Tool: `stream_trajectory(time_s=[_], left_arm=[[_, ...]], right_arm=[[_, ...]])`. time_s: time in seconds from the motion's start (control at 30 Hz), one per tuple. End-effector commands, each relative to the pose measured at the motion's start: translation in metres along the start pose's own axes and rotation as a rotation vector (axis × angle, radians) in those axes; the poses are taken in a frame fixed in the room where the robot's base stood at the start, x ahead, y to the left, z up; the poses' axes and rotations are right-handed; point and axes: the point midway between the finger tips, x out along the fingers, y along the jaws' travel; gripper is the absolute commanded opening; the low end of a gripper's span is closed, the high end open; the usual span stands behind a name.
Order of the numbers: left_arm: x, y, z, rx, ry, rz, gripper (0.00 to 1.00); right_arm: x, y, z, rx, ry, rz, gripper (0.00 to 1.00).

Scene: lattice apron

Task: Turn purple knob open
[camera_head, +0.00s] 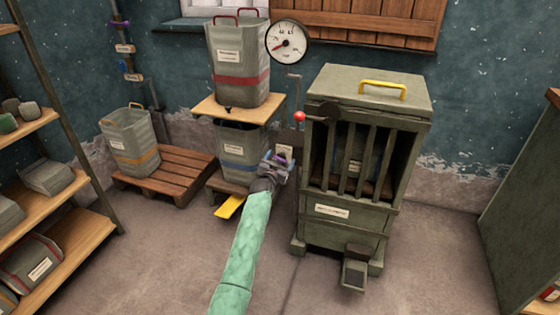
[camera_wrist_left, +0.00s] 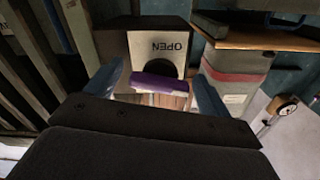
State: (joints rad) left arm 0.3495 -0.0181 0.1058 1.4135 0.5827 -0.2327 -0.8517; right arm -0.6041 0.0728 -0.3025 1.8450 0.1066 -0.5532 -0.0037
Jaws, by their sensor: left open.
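The purple knob (camera_wrist_left: 158,83) is a short bar on the front of a small box with a white plate (camera_wrist_left: 145,42) that reads OPEN, upside down in the left wrist view. My left gripper (camera_wrist_left: 157,76) is open, with one blue-grey finger on each side of the knob. Gaps seem to show between fingers and knob; I cannot tell whether either touches. In the head view my left gripper (camera_head: 276,165) is at the box beside the barred cabinet and largely covers the knob. My right gripper is not in view.
The barred green cabinet (camera_head: 368,98) stands close on the right, with a red-tipped lever (camera_head: 300,116) at its side. A wooden shelf (camera_head: 235,107) holds a bin (camera_head: 238,62) above. A pallet (camera_head: 165,177) is left.

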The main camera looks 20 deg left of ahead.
Motion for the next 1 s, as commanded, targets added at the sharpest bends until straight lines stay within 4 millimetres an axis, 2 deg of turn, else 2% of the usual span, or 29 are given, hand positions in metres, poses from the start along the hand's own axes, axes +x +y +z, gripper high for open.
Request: stream_trajectory(time_s=[0.03,0.23,0.43,0.77,1.0], left_arm=[[-0.0001,0.0000,0.0001,0.000,0.000,0.000,0.76],[-0.0002,0.0000,0.0002,0.000,0.000,0.000,0.37],[-0.0003,-0.0003,-0.0008,-0.031,-0.001,0.000,0.37],[-0.0004,-0.0003,-0.0001,-0.221,-0.001,0.000,0.37],[-0.0003,0.0002,0.0007,-0.245,0.000,0.000,0.37]], right_arm=[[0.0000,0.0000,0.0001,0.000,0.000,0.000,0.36],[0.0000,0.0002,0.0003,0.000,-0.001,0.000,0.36],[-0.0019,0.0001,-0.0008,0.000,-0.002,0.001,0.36],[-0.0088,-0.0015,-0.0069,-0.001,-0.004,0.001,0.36],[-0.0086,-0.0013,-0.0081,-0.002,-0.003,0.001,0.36]])
